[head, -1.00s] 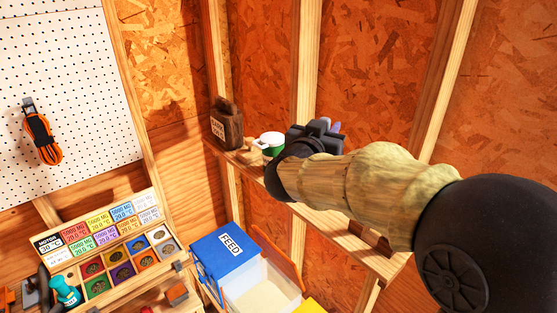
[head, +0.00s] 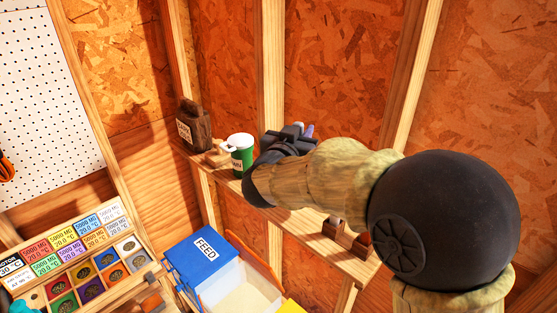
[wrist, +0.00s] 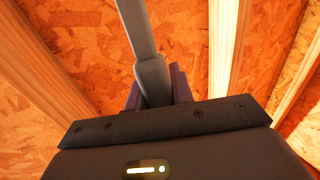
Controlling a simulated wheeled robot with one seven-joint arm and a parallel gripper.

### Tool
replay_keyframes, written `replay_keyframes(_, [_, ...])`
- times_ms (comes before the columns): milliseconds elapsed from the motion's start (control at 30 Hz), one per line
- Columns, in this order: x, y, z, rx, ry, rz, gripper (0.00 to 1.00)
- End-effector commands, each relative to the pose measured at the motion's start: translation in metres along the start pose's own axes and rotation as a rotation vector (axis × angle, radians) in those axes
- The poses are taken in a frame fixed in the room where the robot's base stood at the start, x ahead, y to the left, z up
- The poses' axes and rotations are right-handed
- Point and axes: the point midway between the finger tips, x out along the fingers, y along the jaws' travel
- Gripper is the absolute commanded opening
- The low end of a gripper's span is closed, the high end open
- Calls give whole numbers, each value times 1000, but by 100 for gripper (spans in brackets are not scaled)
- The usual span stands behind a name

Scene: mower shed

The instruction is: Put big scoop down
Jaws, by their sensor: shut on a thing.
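In the wrist view, my gripper (wrist: 157,88) is shut on the grey handle of the big scoop (wrist: 136,30). The handle runs up and slightly left out of the top of that view, so the scoop's bowl is out of sight. In the head view, my gripper (head: 300,132) is in front of the wooden shelf along the wall, mostly hidden by my wrist. I cannot make out the scoop there. Whether it touches the shelf cannot be told.
The wooden shelf (head: 300,228) bears a green and white can (head: 241,155), a brown jug (head: 194,127) and a dark brown wooden holder (head: 345,236). Below stand a blue-lidded feed bin (head: 205,252) and, at left, a rack of labelled compartments (head: 85,265). Upright studs line the wall.

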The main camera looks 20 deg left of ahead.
Motion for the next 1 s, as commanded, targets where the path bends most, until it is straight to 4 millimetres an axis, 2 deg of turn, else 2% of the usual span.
replay_keyframes(100, [0, 0, 21, -5, -3, -1, 0])
replay_keyframes(200, [0, 0, 30, -2, -1, -1, 0])
replay_keyframes(533, [1, 0, 34, 0, 0, 1, 0])
replay_keyframes(800, [-2, -4, 65, -3, -2, -8, 0])
replay_keyframes(1000, [-2, -3, 69, 1, 1, -7, 0])
